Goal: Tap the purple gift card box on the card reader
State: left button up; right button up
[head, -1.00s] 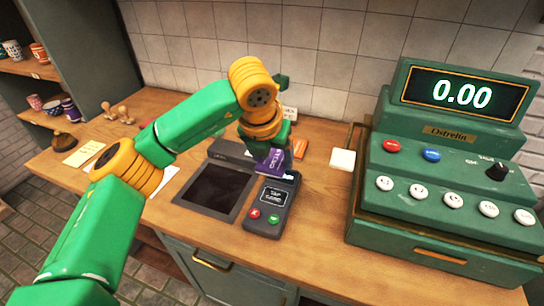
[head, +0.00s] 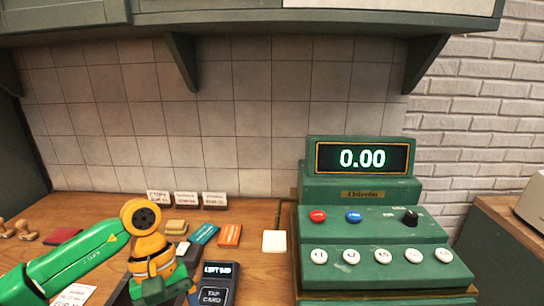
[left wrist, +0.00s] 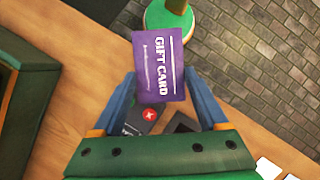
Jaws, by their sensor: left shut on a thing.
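The purple gift card box (left wrist: 158,65) is held between the fingers of my left gripper (left wrist: 165,95) in the left wrist view, its "GIFT CARD" face towards the camera. Part of the reader, with a red X button (left wrist: 149,114), shows below the card in the left wrist view. My right gripper is not in view.
The green cash register (head: 375,225) stands right of the reader and reads 0.00. A white square pad (head: 275,241), an orange box (head: 230,235) and a blue box (head: 204,234) lie behind the reader. Small white signs (head: 186,199) stand along the wall.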

pick_arm(q)
jog(key=s+m+y, duration=0.1)
jog(key=m, duration=0.1)
jog(key=s+m, duration=0.1)
jog(key=m, duration=0.1)
jog(key=s+m+y, duration=0.1)
jog(key=m, duration=0.1)
jog(key=shift+s+a+f+m+g+y, duration=0.1)
jog(key=shift+s+a+m+g+y, duration=0.1)
jog(key=shift+s+m+g+y, duration=0.15)
jog(key=shift+w, duration=0.1)
